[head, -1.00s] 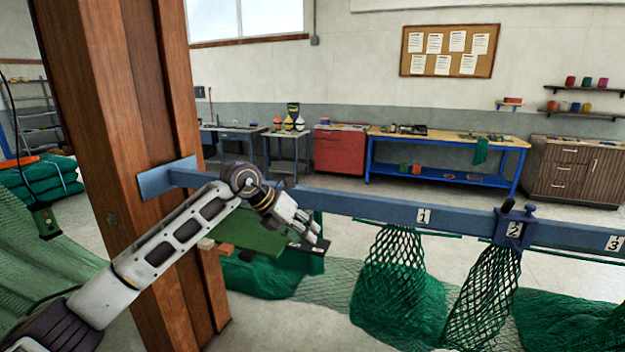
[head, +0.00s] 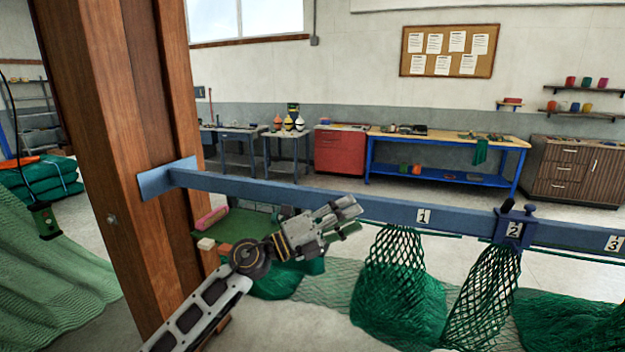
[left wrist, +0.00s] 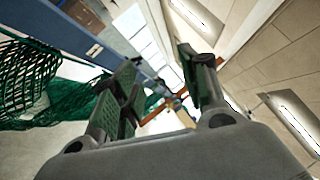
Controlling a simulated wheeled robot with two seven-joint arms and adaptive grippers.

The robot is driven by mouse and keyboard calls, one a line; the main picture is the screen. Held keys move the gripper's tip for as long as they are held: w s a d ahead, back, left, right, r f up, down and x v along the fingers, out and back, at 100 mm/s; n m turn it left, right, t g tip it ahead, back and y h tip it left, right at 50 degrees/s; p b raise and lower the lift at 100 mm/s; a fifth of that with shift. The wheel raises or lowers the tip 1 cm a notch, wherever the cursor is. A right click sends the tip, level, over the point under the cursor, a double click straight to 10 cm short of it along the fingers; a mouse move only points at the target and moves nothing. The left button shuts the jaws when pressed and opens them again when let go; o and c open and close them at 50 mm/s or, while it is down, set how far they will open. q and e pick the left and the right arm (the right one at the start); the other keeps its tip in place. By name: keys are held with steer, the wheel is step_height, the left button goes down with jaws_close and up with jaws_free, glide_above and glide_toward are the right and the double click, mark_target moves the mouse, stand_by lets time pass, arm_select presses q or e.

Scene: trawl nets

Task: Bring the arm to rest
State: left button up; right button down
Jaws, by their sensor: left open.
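My left gripper (head: 350,217) is in the head view, in front of the blue rail, pointing right and slightly up. Its fingers are apart with nothing between them. In the left wrist view the two fingers (left wrist: 160,90) stand apart and empty, with the ceiling and window beyond. My left arm (head: 205,312) comes up from the bottom of the head view, in front of the wooden post's foot. My right gripper does not show.
A blue rail (head: 390,210) with number plates runs right from the wooden post (head: 120,150). Green nets (head: 400,285) hang below it. A green shelf (head: 240,228) beside the post holds a pink item (head: 211,219). Benches stand at the back wall.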

arm_select(q)
steer(key=w+a+f+n+t+y, duration=0.2)
steer(key=a+f+n+t+y, duration=0.45)
steer(key=a+n, duration=0.5)
steer(key=w+a+f+n+t+y, duration=0.1)
steer(key=a+f+n+t+y, duration=0.3)
steer(key=a+n+t+y, duration=0.8)
steer(key=s+a+f+n+g+y, duration=0.1)
steer(key=s+a+f+n+g, duration=0.2)
steer(key=f+g, duration=0.35)
steer(key=s+a+f+n+g+y, duration=0.1)
steer(key=s+f+n+g+y, duration=0.15)
steer(key=f+n+g, duration=0.4)
steer(key=s+a+f+n+g+h, duration=0.1)
steer(key=s+f+g, duration=0.4)
steer(key=s+f, duration=0.55)
steer(key=s+a+f+g+h, duration=0.1)
steer(key=s+f+g, duration=0.45)
steer(key=s, duration=0.85)
step_height(320, 180, down, 34)
steer(key=s+a, duration=0.1)
steer(key=s, duration=0.1)
steer(key=s+a+f, duration=0.2)
steer(key=s+f, duration=0.8)
steer(key=s, duration=0.1)
steer(key=s+a+f, duration=0.3)
steer(key=s+f, duration=0.7)
steer(key=s, duration=0.1)
steer(key=shift+a+g, duration=0.15)
steer(key=shift+g, duration=0.25)
